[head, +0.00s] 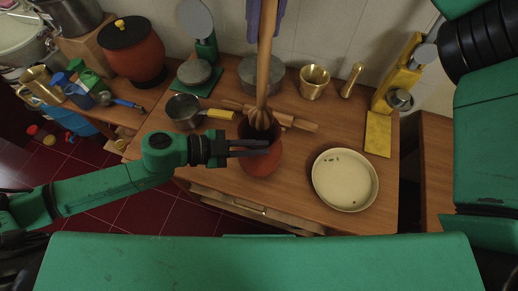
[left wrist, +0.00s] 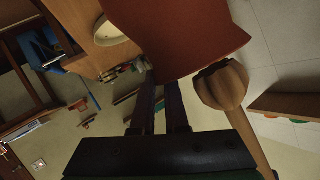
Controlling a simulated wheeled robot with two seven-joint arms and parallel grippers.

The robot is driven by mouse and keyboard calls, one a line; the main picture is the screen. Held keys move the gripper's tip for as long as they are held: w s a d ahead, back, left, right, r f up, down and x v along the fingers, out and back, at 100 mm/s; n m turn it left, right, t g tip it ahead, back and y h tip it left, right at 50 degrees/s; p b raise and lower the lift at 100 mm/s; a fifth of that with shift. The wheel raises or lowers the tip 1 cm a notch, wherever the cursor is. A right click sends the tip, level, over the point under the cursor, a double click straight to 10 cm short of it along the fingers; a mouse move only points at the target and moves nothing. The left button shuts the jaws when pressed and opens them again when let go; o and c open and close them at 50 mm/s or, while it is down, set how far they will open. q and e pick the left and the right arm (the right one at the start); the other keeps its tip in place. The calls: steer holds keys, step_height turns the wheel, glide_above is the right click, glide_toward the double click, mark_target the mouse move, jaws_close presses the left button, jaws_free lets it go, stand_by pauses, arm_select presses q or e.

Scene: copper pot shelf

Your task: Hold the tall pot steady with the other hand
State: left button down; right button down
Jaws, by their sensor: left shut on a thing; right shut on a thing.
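The tall reddish-brown pot (head: 262,163) stands upright on the wooden counter. It also fills the top of the left wrist view (left wrist: 180,35). My left gripper (head: 262,148) comes in from the left and is shut on the pot near its rim; the exact contact is hard to see. A wooden stirrer (head: 265,75) with a ribbed, bulbous head stands nearly upright, its head at the pot's mouth. The bulb shows beside the pot in the left wrist view (left wrist: 222,85). My right gripper (head: 267,18) is shut on the stirrer's handle at the top edge, partly out of frame.
A cream round dish (head: 345,180) lies right of the pot. A rolling pin (head: 292,122) lies behind it. A saucepan (head: 184,110) stands left, above my left arm. A brass cup (head: 314,82) and grey pot (head: 262,76) stand at the back. Some counter between pot and dish is bare.

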arm_select(q)
steer(key=shift+f, duration=0.2)
arm_select(e)
steer(key=shift+r, duration=2)
arm_select(q)
steer(key=c, duration=0.9)
jaws_free()
steer(key=shift+o, duration=0.2)
steer(key=shift+r, duration=0.1)
arm_select(e)
steer(key=shift+w, duration=0.1)
